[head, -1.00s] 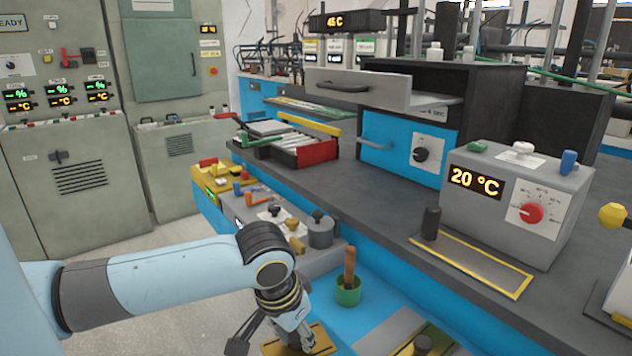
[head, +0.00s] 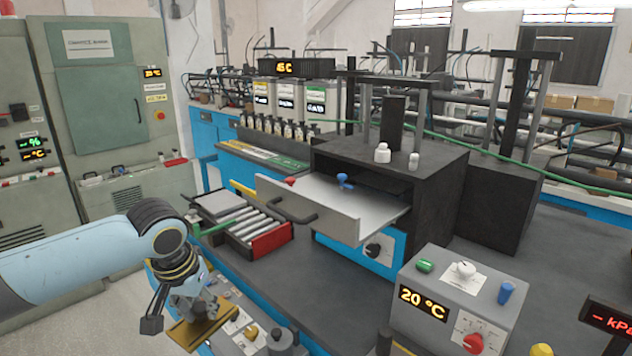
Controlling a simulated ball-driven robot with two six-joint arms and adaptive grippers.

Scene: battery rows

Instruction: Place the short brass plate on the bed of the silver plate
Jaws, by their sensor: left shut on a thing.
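My left gripper (head: 192,300) is shut on a short brass plate (head: 208,332) at the lower left, holding it by its upper side over the control boxes. The plate hangs slightly tilted, and the fingers cover part of it. A silver plate (head: 350,215) with a pale, flat bed sticks out of the black housing at the middle, to the right of and beyond my left gripper. A small blue knob shows at its back and a red one at its left corner. I cannot tell for certain that this is the task's silver plate. My right gripper is out of view.
A roller tray (head: 250,228) with a red end block (head: 271,240) lies left of the silver plate. A grey 20 °C box (head: 440,310) stands at the front right. The dark bench top (head: 300,270) is clear between them. Small bottles (head: 275,128) stand behind.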

